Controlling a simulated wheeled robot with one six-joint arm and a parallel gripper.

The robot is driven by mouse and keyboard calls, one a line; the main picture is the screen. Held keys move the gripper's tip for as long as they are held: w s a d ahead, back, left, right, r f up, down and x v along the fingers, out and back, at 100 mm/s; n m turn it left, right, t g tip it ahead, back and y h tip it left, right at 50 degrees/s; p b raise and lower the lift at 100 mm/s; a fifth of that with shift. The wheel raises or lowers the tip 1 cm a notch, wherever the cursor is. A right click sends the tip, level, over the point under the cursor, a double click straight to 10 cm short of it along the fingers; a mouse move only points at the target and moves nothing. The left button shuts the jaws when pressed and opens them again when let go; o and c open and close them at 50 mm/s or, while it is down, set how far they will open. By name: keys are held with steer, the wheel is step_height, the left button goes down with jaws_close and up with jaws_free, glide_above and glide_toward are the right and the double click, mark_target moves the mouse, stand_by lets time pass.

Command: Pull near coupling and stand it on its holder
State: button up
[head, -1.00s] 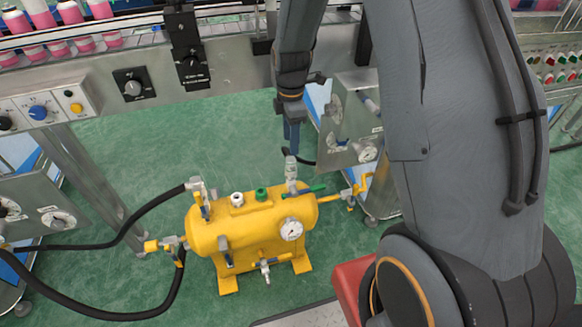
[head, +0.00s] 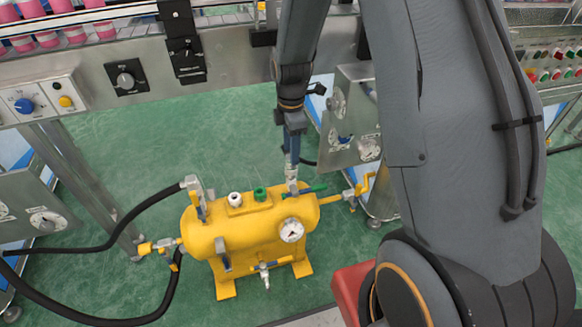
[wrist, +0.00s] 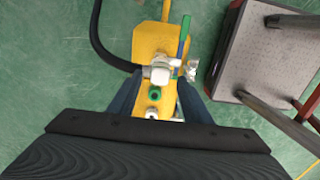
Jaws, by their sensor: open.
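A yellow tank (head: 250,232) stands on the green floor. A silver coupling (head: 292,172) stands upright on top of its right end, beside a green lever (head: 315,188). My gripper (head: 293,157) points down right above this coupling. In the wrist view, my gripper (wrist: 158,88) is open, its dark fingers on either side of the silver coupling (wrist: 160,73). Contact between fingers and coupling cannot be told. A white-topped stub (head: 235,198) and a green-topped stub (head: 260,194) stand on the tank top. Which part is the holder is not clear.
Black hoses (head: 110,228) run to the tank's left fittings. A gauge (head: 291,230) is on its front. A steel conveyor frame (head: 225,60) is behind, and a panel with dials (head: 350,125) at right. A red-edged step (wrist: 275,55) stands right of the tank.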

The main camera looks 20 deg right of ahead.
steer(key=shift+f+b, duration=0.3)
steer(key=shift+f, duration=1.65)
steer(key=shift+p, duration=0.55)
jaws_close()
steer(key=shift+r, duration=0.2)
steer(key=shift+r+p, duration=2.5)
steer(key=shift+r, duration=0.35)
